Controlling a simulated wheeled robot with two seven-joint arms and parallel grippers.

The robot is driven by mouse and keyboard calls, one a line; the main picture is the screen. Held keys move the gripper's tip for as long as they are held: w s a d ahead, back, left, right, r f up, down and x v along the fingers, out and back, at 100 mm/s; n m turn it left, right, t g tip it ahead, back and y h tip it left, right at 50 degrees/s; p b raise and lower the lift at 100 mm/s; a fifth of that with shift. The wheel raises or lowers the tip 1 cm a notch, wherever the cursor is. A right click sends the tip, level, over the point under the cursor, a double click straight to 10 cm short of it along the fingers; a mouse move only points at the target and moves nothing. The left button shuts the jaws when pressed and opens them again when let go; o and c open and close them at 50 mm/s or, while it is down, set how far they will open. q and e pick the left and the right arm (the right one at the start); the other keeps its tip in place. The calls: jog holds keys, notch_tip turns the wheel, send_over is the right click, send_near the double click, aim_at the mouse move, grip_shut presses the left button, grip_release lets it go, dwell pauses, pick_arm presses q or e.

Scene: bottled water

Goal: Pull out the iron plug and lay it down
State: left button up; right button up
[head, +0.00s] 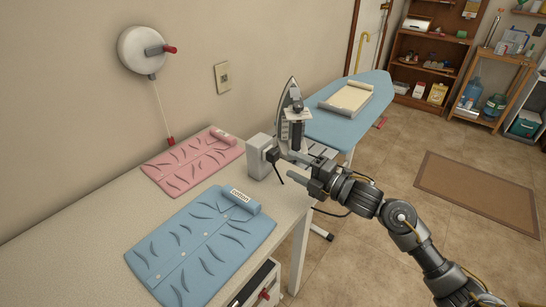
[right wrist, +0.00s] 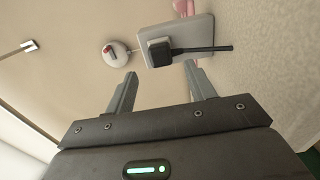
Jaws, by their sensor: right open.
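The black iron plug (head: 271,154) is seated in a light grey socket box (head: 257,158) at the table's right edge. In the right wrist view the plug (right wrist: 160,52) sits on the face of the box (right wrist: 186,38), with a stiff dark cord end pointing right. My right gripper (head: 293,167) is open, just right of the plug. In the right wrist view its two fingers (right wrist: 160,76) point toward the plug, which lies beyond the tips, roughly between them; nothing is held. The iron (head: 291,103) stands upright behind the gripper. My left gripper is not in view.
A blue shirt (head: 195,250) and a pink shirt (head: 192,162) lie on the pale table (head: 95,225). A blue ironing board (head: 338,130) with a folded cloth stands behind. A round white reel (head: 135,50) hangs on the wall. Table space left of the shirts is bare.

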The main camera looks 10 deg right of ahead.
aim_at(277, 158)
jog(key=x, duration=0.3)
jog(key=shift+w+a+f+b, duration=0.15)
jog(key=shift+w+a+b, duration=0.1)
jog(key=shift+w+b, duration=0.15)
jog(key=shift+w+a, duration=0.2)
jog(key=shift+a, duration=0.05)
jog(key=shift+w+a, duration=0.5)
jog(key=shift+w, duration=0.05)
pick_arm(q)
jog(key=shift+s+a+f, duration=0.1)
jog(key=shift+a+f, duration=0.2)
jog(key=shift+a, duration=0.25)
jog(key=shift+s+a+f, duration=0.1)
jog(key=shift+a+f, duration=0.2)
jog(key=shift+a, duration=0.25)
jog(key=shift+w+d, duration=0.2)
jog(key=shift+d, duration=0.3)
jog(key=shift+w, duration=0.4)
